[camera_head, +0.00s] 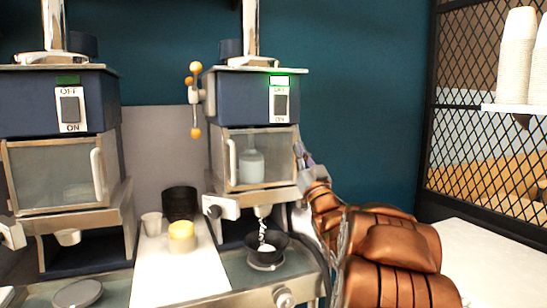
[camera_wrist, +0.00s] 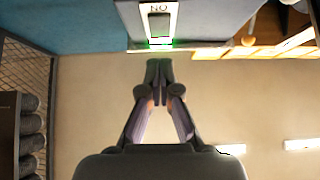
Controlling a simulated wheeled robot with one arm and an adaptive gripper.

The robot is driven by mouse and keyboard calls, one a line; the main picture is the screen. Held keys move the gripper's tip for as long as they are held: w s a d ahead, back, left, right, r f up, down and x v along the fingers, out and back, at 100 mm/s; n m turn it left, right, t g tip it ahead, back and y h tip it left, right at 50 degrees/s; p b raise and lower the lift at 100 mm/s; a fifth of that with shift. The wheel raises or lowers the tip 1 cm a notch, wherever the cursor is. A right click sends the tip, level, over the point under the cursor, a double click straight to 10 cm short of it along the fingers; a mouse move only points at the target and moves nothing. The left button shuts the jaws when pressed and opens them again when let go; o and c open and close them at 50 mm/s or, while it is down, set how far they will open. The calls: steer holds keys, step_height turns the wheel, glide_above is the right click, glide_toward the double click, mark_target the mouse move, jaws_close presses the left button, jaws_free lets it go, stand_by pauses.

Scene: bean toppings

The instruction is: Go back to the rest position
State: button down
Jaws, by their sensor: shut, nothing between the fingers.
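My gripper (camera_head: 299,150) is in front of the right blue machine (camera_head: 238,95), by the right edge of its clear-fronted compartment and below its ON/OFF switch (camera_head: 280,104). The green light (camera_head: 279,81) above that switch is lit. In the wrist view my gripper (camera_wrist: 158,66) has its fingertips together with nothing between them. There the switch (camera_wrist: 159,27) appears upside down, just beyond the fingertips, with the lit green strip. My copper-coloured arm fills the lower right of the head view.
A black bowl (camera_head: 283,243) with something white in it stands under the right machine's spout. A yellow-topped container (camera_head: 182,237), a white cup (camera_head: 151,223) and a black cup (camera_head: 180,201) stand between the machines. A mesh partition (camera_head: 470,120) and white counter (camera_head: 492,255) are at right.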

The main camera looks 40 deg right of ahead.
steer(key=w+a+f+m+g+y, duration=0.1)
steer(key=w+a+f+g, duration=0.65)
steer(key=f, duration=0.35)
steer(key=s+a+f+n+g+y, duration=0.1)
steer(key=s+a+f+g+y, duration=0.15)
steer(key=a+f, duration=0.5)
steer(key=s+a+f+g+y, duration=0.2)
steer(key=a+f+g, duration=0.2)
steer(key=a+f, duration=0.35)
steer(key=s+a+f+n+g+y, duration=0.1)
steer(key=s+a+f+g, duration=0.2)
steer(key=s+a+f, duration=0.3)
steer(key=s+a+f+n+g+y, duration=0.1)
steer(key=s+a+f+g, duration=0.2)
steer(key=s+a, duration=0.35)
steer(key=s+a+f+n+g+y, duration=0.1)
steer(key=s+a+g, duration=0.2)
steer(key=s, duration=0.7)
steer(key=s+a+f+n+g+y, duration=0.1)
steer(key=s+a+g, duration=0.2)
steer(key=s, duration=0.7)
steer(key=shift+a+f, duration=0.35)
steer(key=shift+a, duration=0.25)
